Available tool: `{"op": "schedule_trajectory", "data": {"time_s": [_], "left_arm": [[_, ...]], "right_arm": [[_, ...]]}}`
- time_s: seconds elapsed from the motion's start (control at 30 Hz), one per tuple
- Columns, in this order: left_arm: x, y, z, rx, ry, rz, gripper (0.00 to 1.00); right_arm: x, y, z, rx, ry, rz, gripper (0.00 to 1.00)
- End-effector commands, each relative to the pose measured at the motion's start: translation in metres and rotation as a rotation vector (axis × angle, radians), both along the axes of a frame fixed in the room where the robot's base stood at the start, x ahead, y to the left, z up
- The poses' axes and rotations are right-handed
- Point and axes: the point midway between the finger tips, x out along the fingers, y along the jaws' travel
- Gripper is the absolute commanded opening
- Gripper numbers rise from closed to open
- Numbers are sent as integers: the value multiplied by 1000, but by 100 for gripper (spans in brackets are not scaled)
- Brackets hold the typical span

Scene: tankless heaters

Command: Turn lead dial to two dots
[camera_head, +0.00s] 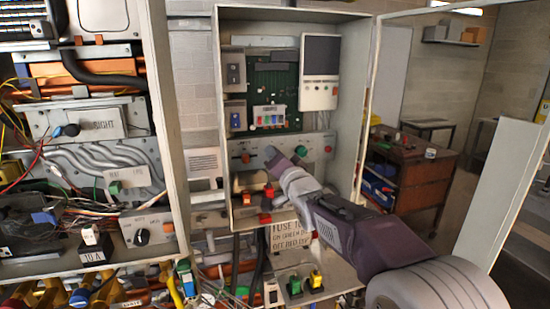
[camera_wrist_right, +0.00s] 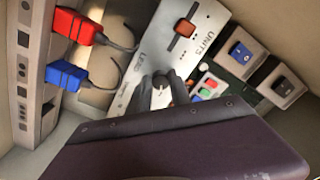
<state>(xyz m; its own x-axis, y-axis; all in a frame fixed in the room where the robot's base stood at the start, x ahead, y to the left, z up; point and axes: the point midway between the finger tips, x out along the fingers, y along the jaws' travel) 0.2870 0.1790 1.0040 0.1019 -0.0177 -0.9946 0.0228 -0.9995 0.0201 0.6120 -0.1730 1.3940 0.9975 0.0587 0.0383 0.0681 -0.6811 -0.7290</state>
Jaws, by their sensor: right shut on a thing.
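The dial strip (camera_head: 240,157) is a pale panel across the middle of the open cabinet. It also shows in the right wrist view (camera_wrist_right: 203,27), with a red-orange knob (camera_wrist_right: 185,28) beside the word UNITS. My right gripper (camera_head: 273,156) reaches in from the lower right to the strip's middle. In the right wrist view its dark fingers are shut on a pale dial (camera_wrist_right: 160,97) beside a partly legible label that seems to read LEAD. The fingers cover much of this dial, and I cannot make out its dots or its exact setting. My left gripper is out of view.
A green knob (camera_head: 301,151) sits right of my gripper on the strip. A green circuit board (camera_head: 272,88) and a white display unit (camera_head: 320,72) are above. Red (camera_wrist_right: 76,25) and blue (camera_wrist_right: 67,74) plugs with cables are close by. The cabinet door (camera_head: 509,180) stands open at right.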

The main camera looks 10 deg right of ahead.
Motion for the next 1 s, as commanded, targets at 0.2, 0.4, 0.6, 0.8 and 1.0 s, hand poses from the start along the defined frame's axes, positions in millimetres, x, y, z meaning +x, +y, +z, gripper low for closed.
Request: {"op": "schedule_trajectory", "data": {"time_s": [0.2, 0.4, 0.6, 0.8, 1.0], "left_arm": [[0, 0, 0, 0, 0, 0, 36], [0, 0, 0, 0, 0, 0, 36], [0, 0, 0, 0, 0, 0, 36], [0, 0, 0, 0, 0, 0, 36], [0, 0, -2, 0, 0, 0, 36]], "right_arm": [[0, 0, 2, 29, -2, 0, 0], [0, 0, 2, 33, -2, 0, 0], [0, 0, 2, 32, -2, 0, 27], [0, 0, 1, 32, -1, 0, 46], [-2, 0, 0, 32, -1, 0, 46]]}}
